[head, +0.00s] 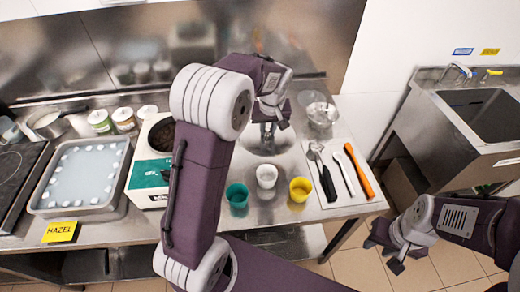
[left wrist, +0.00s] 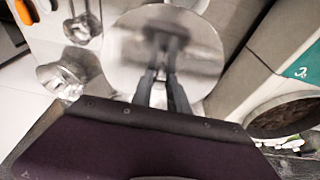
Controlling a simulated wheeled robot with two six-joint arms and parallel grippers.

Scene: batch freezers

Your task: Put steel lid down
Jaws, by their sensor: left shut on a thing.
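The steel lid is a round, shiny disc; in the left wrist view the lid (left wrist: 125,60) lies flat under my fingers. My left gripper (left wrist: 166,42) is shut at the lid's middle, where the grip is blurred. In the head view the left gripper (head: 268,136) points down over the steel counter, with the lid's rim (head: 288,143) around the fingertips, low at the counter behind the cups. I cannot tell whether the lid touches the counter. My right gripper (head: 384,254) hangs empty over the floor at the lower right, its fingers apart.
Teal (head: 237,196), white (head: 267,177) and yellow (head: 300,190) cups stand in front of the lid. A white mat (head: 340,197) with several utensils and a steel bowl (head: 322,116) are to the right. A teal-labelled machine (head: 150,172) and a tray (head: 118,206) are left.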

